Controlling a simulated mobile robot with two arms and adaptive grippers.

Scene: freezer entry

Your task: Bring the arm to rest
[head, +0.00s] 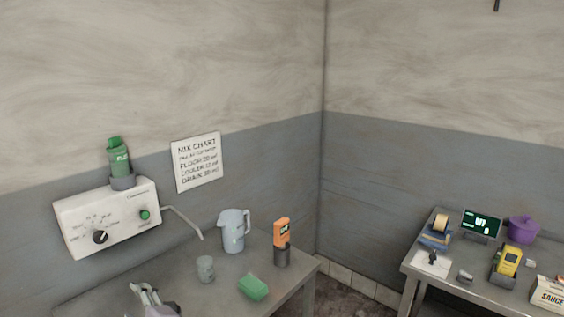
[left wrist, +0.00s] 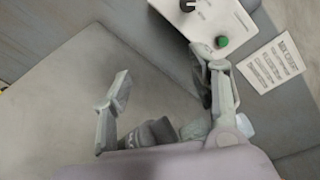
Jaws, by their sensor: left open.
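My left gripper (head: 150,296) shows at the bottom left of the head view, over the left part of the metal table (head: 215,295). In the left wrist view the left gripper (left wrist: 160,85) has its two fingers spread wide, with nothing between them but the bare tabletop behind. Some blurred objects sit behind the gripper's base in that view, partly hidden. My right gripper is in neither view.
A wall dispenser (head: 110,218) holds a green bottle (head: 118,158), and its spout reaches over the table. A jug (head: 232,232), a small cup (head: 205,269), a green sponge (head: 253,287) and an orange device in a holder (head: 282,243) stand on the table. A second table (head: 410,268) with several items stands right.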

